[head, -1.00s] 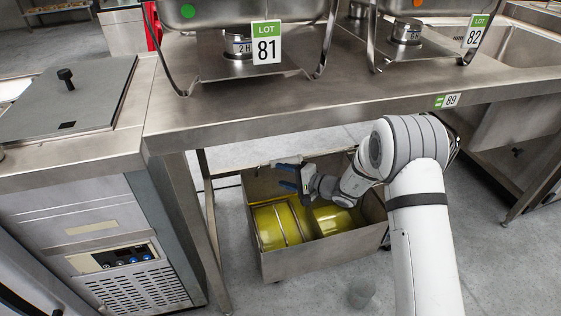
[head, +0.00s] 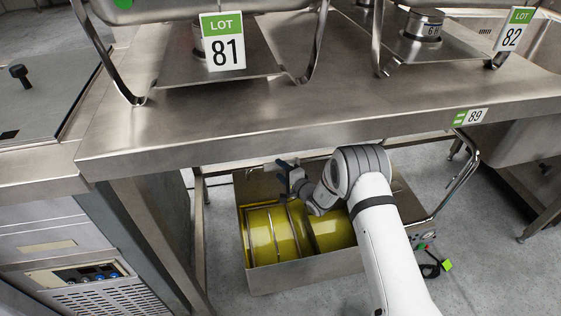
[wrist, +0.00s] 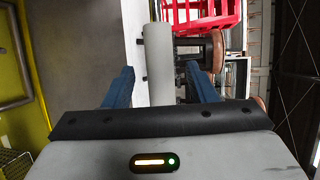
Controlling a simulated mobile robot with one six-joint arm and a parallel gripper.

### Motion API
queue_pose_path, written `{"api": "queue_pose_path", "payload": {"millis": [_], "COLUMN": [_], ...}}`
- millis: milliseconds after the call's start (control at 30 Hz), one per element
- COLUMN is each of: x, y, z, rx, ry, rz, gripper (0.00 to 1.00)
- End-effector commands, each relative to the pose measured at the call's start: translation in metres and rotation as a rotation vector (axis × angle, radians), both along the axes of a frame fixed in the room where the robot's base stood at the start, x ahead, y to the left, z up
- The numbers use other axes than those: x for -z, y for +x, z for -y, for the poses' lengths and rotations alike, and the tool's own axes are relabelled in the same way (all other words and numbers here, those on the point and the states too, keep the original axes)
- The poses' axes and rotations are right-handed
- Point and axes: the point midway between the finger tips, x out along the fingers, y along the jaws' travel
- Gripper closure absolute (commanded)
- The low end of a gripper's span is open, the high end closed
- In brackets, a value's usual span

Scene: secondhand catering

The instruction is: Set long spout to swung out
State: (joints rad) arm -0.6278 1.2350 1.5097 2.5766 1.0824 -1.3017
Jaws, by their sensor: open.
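In the head view my gripper (head: 280,170) is under the steel table, just above the back part of an open metal tank (head: 300,274). Its two blue fingers are apart, pointing left. In the wrist view my gripper (wrist: 160,76) shows a pale grey bar (wrist: 157,55) with a rounded end between the open fingers. This bar may be the long spout, but I cannot tell for sure. No contact between the fingers and the bar is visible. In the head view no long spout can be made out; my arm hides part of the tank.
Yellow cylinders (head: 270,236) lie in the tank. The steel table (head: 330,120), bearing chafing dishes, overhangs my arm. A curved chrome tube (head: 452,190) rises right of the tank. A red crate (wrist: 205,15) shows in the wrist view.

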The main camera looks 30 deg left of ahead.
Motion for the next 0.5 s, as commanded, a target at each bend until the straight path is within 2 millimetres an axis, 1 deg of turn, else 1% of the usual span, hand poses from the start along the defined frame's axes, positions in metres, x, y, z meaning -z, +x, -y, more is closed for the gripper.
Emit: {"api": "queue_pose_path", "payload": {"millis": [33,233,333,500], "x": [0.005,0.009,0.009,0.008], "y": [0.006,0.025,0.031,0.036], "z": [-0.006,-0.027,-0.033,-0.037], "rx": [0.004,0.015,0.018,0.022], "ry": [0.002,0.001,0.001,0.001], "rz": [0.003,0.001,0.001,0.000], "gripper": [0.49,0.49,0.49,0.49]}}
